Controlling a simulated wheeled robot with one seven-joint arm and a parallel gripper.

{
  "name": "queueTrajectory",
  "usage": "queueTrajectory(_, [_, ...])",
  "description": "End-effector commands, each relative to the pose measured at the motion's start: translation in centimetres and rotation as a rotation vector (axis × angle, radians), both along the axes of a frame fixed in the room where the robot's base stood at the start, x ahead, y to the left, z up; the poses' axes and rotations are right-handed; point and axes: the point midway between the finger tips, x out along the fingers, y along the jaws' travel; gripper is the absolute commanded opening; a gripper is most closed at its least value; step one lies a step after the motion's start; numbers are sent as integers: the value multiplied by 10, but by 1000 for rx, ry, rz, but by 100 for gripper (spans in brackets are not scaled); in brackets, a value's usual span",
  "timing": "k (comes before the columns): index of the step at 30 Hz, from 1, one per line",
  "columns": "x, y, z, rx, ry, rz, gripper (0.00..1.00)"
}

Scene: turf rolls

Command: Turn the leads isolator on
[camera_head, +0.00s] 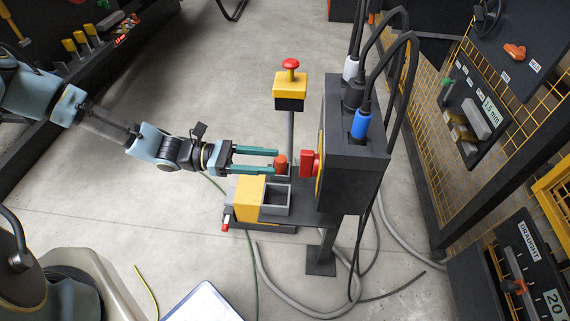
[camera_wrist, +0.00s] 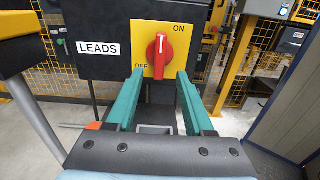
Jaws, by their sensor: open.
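The leads isolator is a red rotary handle (camera_wrist: 160,52) on a yellow plate (camera_wrist: 187,38) marked ON at upper right and OFF at lower left. In the wrist view the handle stands roughly upright, its white mark near the top. A LEADS label (camera_wrist: 97,48) is on the dark box left of it. In the head view the red handle (camera_head: 308,163) sticks out from the box's left face. My gripper (camera_head: 276,161) is open, its teal fingers pointing at the handle with a gap between. In the wrist view the fingertips (camera_wrist: 160,76) frame the handle's lower part, one each side.
The dark box (camera_head: 355,150) carries several plugged cables on top, including a blue plug (camera_head: 361,122). A red mushroom button on a yellow box (camera_head: 291,84) stands behind. Cables lie on the floor.

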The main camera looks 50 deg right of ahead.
Motion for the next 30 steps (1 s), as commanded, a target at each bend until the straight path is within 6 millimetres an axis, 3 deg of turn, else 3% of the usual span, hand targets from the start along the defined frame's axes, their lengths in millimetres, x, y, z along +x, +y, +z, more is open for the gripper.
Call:
queueTrajectory(3, [17, 12, -2, 2, -4, 2, 52])
queueTrajectory(9, [31, 23, -1, 1, -2, 1, 52])
queueTrajectory(30, [35, 31, 1, 10, -40, -13, 52])
